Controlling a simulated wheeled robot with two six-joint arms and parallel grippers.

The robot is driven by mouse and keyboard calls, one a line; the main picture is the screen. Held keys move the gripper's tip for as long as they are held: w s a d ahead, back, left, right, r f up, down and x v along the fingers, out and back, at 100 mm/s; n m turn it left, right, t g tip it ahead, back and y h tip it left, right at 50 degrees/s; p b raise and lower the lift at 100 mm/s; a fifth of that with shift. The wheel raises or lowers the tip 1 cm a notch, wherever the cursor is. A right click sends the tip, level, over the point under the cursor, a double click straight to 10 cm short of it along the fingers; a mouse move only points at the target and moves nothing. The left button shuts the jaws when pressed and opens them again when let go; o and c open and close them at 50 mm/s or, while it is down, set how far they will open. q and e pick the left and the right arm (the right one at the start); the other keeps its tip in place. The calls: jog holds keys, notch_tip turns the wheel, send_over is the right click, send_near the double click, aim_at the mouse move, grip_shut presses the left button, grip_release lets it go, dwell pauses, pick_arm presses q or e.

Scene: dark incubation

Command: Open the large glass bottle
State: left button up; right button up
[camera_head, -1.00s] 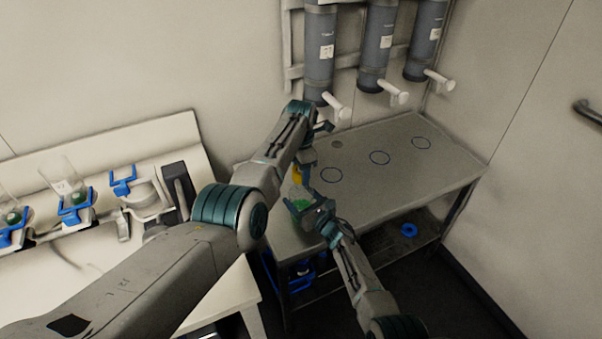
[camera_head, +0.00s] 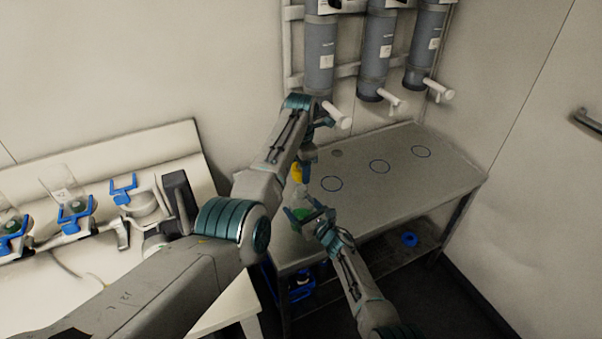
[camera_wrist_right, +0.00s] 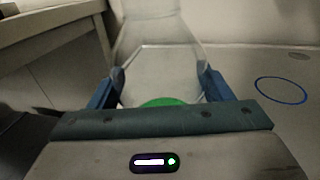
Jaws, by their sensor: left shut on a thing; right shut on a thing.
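The large glass bottle (camera_head: 303,193) is clear, with green liquid at its bottom, and stands roughly upright above the near left part of the metal table. My right gripper (camera_head: 306,213) is shut on its body from the front. In the right wrist view the bottle (camera_wrist_right: 158,65) sits between the two blue fingers, and its top runs out of the picture. A yellow cap (camera_head: 297,173) shows just above the bottle's neck. My left gripper (camera_head: 302,166) is shut on the cap from above. The cap looks slightly left of the neck; I cannot tell whether they touch.
The metal table (camera_head: 400,145) has several marked rings and is clear to the right. Grey cylinders (camera_head: 320,60) with white handles hang on the wall behind. A white bench (camera_head: 60,275) with blue clamps and glass vessels stands at left. A blue ring (camera_head: 410,239) lies on the lower shelf.

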jog(key=o, duration=2)
jog(key=shift+c, duration=0.2)
